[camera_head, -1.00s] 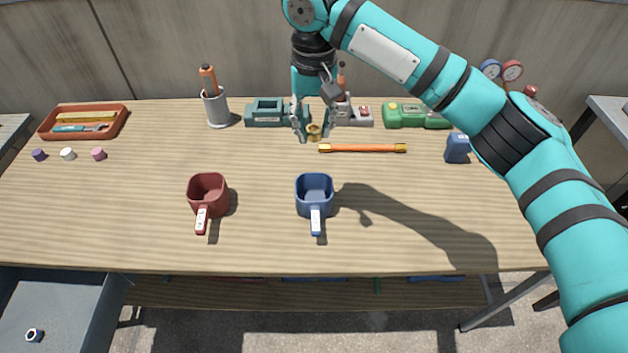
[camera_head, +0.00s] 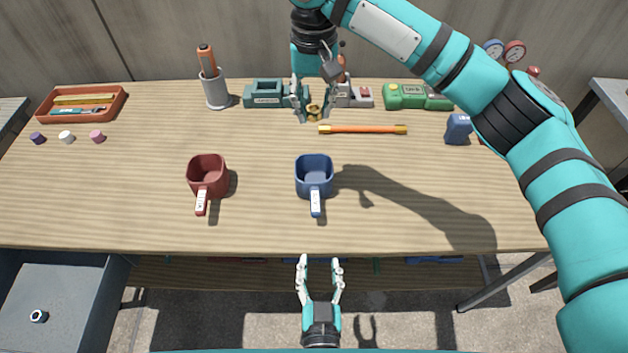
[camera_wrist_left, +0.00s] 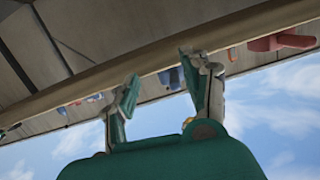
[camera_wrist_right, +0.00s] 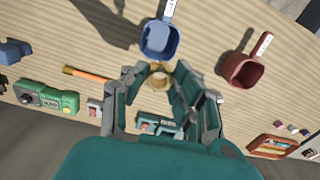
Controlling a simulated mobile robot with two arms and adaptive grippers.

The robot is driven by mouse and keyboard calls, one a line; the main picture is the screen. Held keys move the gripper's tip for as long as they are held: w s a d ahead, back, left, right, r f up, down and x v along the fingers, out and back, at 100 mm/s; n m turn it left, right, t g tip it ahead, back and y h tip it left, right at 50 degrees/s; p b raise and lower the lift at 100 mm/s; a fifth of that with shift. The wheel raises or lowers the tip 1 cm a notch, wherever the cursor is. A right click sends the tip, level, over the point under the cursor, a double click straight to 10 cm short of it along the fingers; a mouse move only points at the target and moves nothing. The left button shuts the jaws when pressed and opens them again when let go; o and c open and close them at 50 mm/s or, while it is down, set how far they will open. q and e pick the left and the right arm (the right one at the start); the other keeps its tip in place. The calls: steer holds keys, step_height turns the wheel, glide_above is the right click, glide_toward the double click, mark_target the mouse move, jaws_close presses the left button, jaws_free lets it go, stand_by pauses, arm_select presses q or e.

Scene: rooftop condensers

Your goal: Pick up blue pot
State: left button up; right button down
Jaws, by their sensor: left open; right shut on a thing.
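The blue pot (camera_head: 314,178) stands upright on the table in the head view, its handle pointing toward the front edge. It also shows at the top of the right wrist view (camera_wrist_right: 159,40). My left gripper (camera_head: 320,262) is open and empty, just off the table's front edge, in line with the pot's handle and apart from it. Its spread fingers show in the left wrist view (camera_wrist_left: 158,68). My right gripper (camera_head: 313,108) is shut on a small brass fitting (camera_wrist_right: 160,80), behind the blue pot.
A red pot (camera_head: 207,178) stands left of the blue one. An orange rod (camera_head: 362,129) lies behind it to the right. A blue box-like object (camera_head: 458,129) is farther right. An open drawer (camera_head: 60,300) juts out at front left. The table around the blue pot is clear.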

arm_select(q)
steer(key=n+t, duration=0.1)
steer(key=t, duration=0.1)
glide_toward(316, 215)
steer(key=w, duration=0.1)
steer(key=shift+y, duration=0.4)
steer(key=w, duration=0.6)
steer(key=shift+w+f, duration=0.1)
steer(key=shift+w, duration=0.1)
steer(key=w, duration=0.5)
steer(key=shift+w, duration=0.35)
steer(key=shift+s+a, duration=0.1)
jaws_close()
